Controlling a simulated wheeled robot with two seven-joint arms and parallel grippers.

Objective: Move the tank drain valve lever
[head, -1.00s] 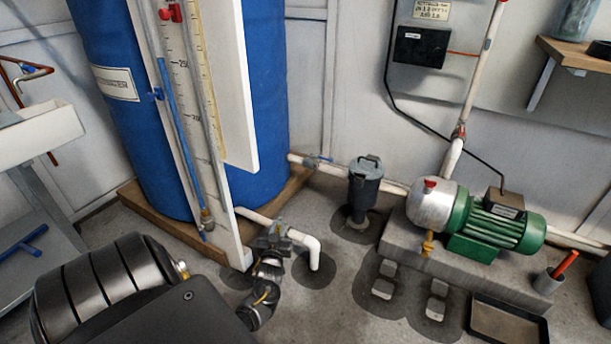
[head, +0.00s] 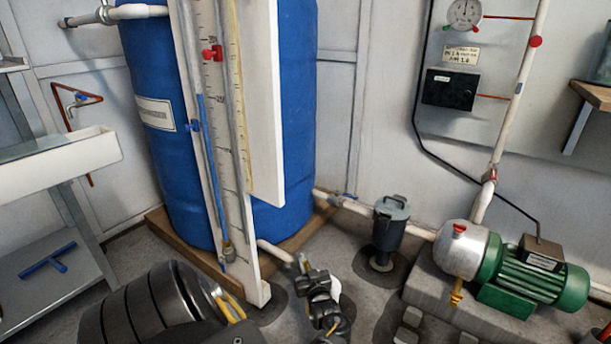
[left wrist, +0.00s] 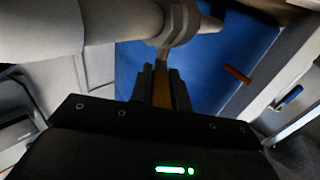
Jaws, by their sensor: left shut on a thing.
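The white tank drain pipe (head: 272,250) leaves the foot of the blue tank (head: 288,110). My left gripper (head: 306,268) is at the valve on this pipe, partly covering the pipe's elbow. In the left wrist view its two dark fingers (left wrist: 162,88) are shut on the yellow-brown drain valve lever (left wrist: 162,92). The lever lies between the fingers, just below the pale valve body (left wrist: 178,25) on the thick white pipe (left wrist: 90,25). The fingers hide much of the lever, so its exact angle is hard to tell. My right gripper is not in view.
A white gauge board (head: 262,110) stands in front of the tank, close to the valve. A grey strainer pot (head: 390,228) and a green pump (head: 535,280) are on the right. A white trough (head: 60,160) and a shelf with a blue T-handle (head: 48,262) are on the left.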

